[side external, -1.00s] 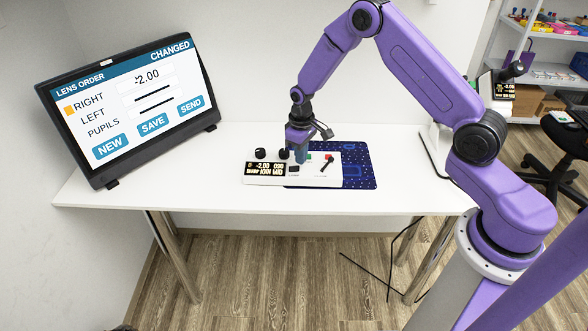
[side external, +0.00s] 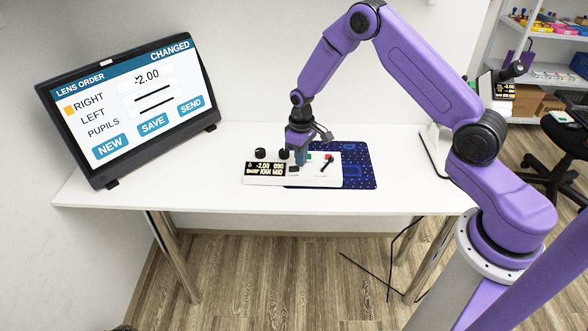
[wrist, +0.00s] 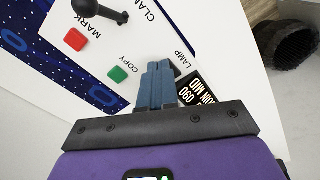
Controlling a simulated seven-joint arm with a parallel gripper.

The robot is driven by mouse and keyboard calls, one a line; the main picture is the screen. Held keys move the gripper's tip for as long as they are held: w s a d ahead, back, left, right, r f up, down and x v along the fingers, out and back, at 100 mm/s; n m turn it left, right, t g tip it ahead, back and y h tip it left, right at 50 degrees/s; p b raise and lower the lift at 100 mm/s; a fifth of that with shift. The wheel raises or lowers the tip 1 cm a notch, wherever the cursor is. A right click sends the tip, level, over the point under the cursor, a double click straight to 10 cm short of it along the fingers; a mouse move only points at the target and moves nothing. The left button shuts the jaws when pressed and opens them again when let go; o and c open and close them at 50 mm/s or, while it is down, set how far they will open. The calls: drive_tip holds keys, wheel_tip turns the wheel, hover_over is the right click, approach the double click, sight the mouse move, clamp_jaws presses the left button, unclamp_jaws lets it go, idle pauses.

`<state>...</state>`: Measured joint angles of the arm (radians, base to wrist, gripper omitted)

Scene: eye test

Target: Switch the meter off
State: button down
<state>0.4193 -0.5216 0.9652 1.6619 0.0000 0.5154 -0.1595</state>
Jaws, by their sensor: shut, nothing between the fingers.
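The meter (side external: 331,181) is a white box on the table, with a lit black display (side external: 265,169) at its front left. The wrist view shows part of its white top (wrist: 140,50), with printed labels MARK, COPY and LAMP, a red button (wrist: 75,39), a green button (wrist: 118,74) and a black lever (wrist: 102,13). My gripper (wrist: 157,68) points down at the meter with its blue fingers together and empty. Its tips are beside the LAMP label, between the green button and the display (wrist: 203,90). The fingers hide part of the panel there; contact cannot be told.
Two black knobs stand at the meter's back left, one of them clear of my gripper (side external: 260,153). A dark blue patterned mat (side external: 360,170) lies under the meter's right side. A large monitor (side external: 130,105) stands at the left, showing a lens order. The table (side external: 220,200) is otherwise largely clear.

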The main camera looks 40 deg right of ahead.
drive_tip(key=shift+f, duration=0.8)
idle(0.4)
wheel_tip(320, 180, up, 7)
idle(1.1)
